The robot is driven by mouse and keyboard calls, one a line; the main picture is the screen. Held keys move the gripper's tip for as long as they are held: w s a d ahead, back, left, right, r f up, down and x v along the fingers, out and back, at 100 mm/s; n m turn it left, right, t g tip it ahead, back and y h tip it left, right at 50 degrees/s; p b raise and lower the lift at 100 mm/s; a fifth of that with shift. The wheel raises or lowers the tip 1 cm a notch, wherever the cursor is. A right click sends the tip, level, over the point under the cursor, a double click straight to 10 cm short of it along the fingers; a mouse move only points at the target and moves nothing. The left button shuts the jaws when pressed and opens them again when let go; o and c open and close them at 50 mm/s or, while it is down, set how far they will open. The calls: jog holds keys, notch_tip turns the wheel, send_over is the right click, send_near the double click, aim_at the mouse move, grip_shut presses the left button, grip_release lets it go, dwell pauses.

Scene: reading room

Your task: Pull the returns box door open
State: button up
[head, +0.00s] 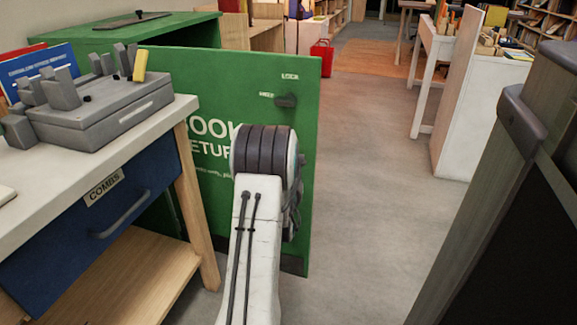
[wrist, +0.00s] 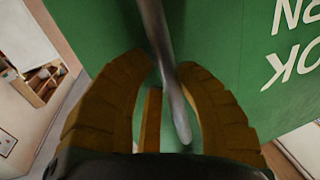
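The green returns box (head: 185,20) stands behind the comb table. Its door (head: 306,165), with white lettering, faces me and reaches out to the right past the box's top, so it appears to stand open at an angle. A small dark lever (head: 287,99) sits near its upper right corner. In the wrist view, my gripper (wrist: 167,66) has its two brown fingers closed in around a grey bar handle (wrist: 160,35) in front of the green door (wrist: 100,25). In the head view, my arm hides the gripper and handle.
The comb table (head: 190,105) with a blue drawer (head: 100,220) and grey comb rack (head: 95,105) is close on the left. A dark cabinet (head: 530,200) is close on the right. Grey floor (head: 375,180) lies clear between; a white shelf unit (head: 465,100) stands farther back.

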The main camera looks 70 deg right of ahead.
jog(key=o, duration=0.5)
jog(key=shift+w, duration=0.1)
jog(key=shift+a, duration=0.1)
jog(key=shift+v, duration=3.7)
